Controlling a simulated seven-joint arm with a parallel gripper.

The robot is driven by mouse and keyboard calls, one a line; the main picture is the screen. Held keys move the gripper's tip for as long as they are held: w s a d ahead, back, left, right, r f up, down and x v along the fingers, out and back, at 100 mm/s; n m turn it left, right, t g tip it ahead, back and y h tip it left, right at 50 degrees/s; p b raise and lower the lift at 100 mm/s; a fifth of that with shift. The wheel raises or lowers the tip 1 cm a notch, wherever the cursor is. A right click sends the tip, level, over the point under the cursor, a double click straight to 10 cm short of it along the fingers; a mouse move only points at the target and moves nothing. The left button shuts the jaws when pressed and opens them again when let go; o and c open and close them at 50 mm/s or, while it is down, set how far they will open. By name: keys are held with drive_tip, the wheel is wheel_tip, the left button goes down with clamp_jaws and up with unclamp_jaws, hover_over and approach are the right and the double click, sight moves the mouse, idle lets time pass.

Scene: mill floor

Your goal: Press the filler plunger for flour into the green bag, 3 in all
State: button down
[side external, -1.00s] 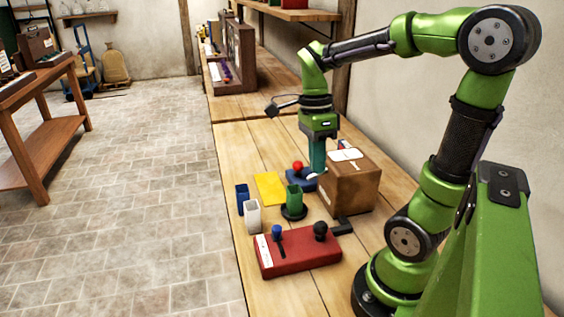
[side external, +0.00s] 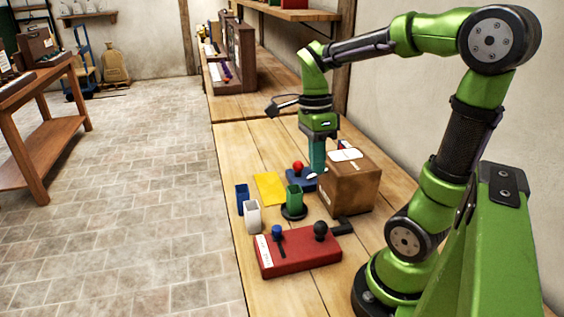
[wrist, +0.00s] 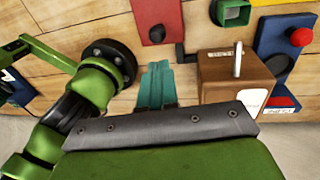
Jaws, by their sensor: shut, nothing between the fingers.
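The green bag (side external: 295,196) is a small open green container. It stands upright on a round black base on the table, and shows at the top of the wrist view (wrist: 233,14). Behind it is a blue unit (side external: 298,178) with a red ball knob (side external: 298,166); the knob also shows in the wrist view (wrist: 302,37). I cannot tell which control is the flour plunger. My gripper (side external: 317,172) points down, shut and empty, beside the brown box and near the blue unit. Its teal fingers (wrist: 158,68) are clear of the green bag.
A brown box (side external: 350,188) stands right of my gripper. A red box (side external: 300,254) with a blue knob (side external: 277,231) and a black knob (side external: 320,229) lies in front. A white container (side external: 252,216), a blue container (side external: 242,198) and a yellow sheet (side external: 269,188) are at the left.

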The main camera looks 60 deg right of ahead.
drive_tip(key=s+t+y, duration=0.1)
drive_tip(key=y, duration=0.1)
drive_tip(key=s+f+m+t+y, duration=0.1)
drive_tip(key=y, duration=0.2)
drive_tip(key=a+y, duration=0.1)
drive_tip(key=y, duration=0.2)
drive_tip(key=shift+s+f+m+t, duration=0.4)
drive_tip(key=shift+f, duration=0.1)
approach(321, 228)
drive_tip(key=shift+w+a+f, duration=0.25)
drive_tip(key=shift+a+f, duration=0.1)
drive_tip(key=shift+a, duration=0.45)
drive_tip(key=shift+w+a+f, duration=0.3)
drive_tip(key=shift+a+f, duration=0.1)
drive_tip(key=shift+a, duration=0.4)
drive_tip(key=shift+w+a+f, duration=0.25)
drive_tip(key=shift+a+f, duration=0.1)
drive_tip(key=shift+a, duration=0.5)
drive_tip(key=shift+f, duration=0.4)
